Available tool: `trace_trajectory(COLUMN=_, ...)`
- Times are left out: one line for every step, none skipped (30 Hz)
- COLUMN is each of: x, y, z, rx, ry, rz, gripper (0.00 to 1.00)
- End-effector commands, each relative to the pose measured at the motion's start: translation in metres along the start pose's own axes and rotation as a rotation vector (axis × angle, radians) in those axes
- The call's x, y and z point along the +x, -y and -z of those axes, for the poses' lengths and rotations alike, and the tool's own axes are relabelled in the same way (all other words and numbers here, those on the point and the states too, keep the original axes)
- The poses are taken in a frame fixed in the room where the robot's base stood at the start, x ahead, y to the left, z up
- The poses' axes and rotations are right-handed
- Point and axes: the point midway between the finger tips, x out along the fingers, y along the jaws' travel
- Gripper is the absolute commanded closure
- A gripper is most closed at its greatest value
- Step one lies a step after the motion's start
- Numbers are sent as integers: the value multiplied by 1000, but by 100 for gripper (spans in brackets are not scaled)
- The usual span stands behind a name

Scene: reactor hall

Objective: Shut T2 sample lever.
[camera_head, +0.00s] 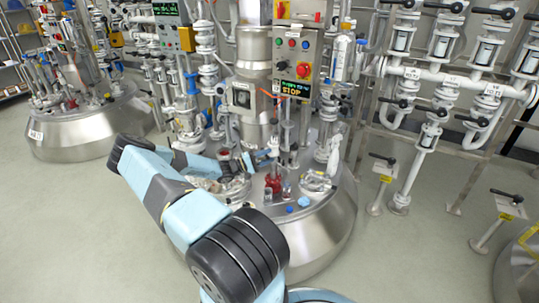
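My blue and black arm reaches from the bottom centre up to the left, then bends back toward the vessel top. My gripper (236,163) seems to be at its far end, small and mixed in with the fittings; its fingers cannot be made out. The steel reactor (323,232) stands in the centre with pipes, valves and small fittings on its lid. Several black-handled levers (393,103) sit on the white pipework at the right. I cannot read a T2 label, so I cannot tell which lever is the T2 sample lever or how it is set.
A control panel (297,58) with a red button and lit display stands above the reactor. A red-liquid flask (273,183) and small glassware are on the lid. A second reactor (75,138) is at the left. Floor-standing levers (507,204) are at the right. The grey floor between is clear.

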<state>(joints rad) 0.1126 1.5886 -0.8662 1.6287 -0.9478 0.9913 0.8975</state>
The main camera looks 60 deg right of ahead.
Motion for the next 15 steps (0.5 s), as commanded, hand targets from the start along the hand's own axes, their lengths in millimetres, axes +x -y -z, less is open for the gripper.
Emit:
trace_trajectory(x=0, y=0, z=0, rx=0, ry=0, rz=1, gripper=62)
trace_trajectory(x=0, y=0, z=0, rx=0, ry=1, rz=1, gripper=62)
trace_trajectory(x=0, y=1, z=0, rx=0, ry=1, rz=1, gripper=62)
trace_trajectory(x=0, y=1, z=0, rx=0, ry=1, rz=1, gripper=62)
trace_trajectory(x=-1, y=1, z=0, rx=0, ry=1, rz=2, gripper=62)
trace_trajectory(x=-3, y=1, z=1, rx=0, ry=0, rz=2, gripper=62)
trace_trajectory(x=-5, y=1, z=1, rx=0, ry=0, rz=2, gripper=62)
trace_trajectory(x=-8, y=1, z=1, rx=0, ry=0, rz=2, gripper=62)
trace_trajectory(x=-11, y=1, z=1, rx=0, ry=0, rz=2, gripper=62)
trace_trajectory(x=-15, y=1, z=1, rx=1, ry=0, rz=2, gripper=62)
trace_trajectory(x=-18, y=1, z=1, rx=1, ry=0, rz=2, gripper=62)
trace_trajectory(x=-24, y=1, z=1, rx=1, ry=0, rz=1, gripper=62)
trace_trajectory(x=-29, y=1, z=2, rx=0, ry=-1, rz=1, gripper=62)
trace_trajectory(x=-33, y=1, z=2, rx=0, ry=-2, rz=1, gripper=62)
trace_trajectory(x=-39, y=1, z=2, rx=0, ry=-2, rz=1, gripper=62)
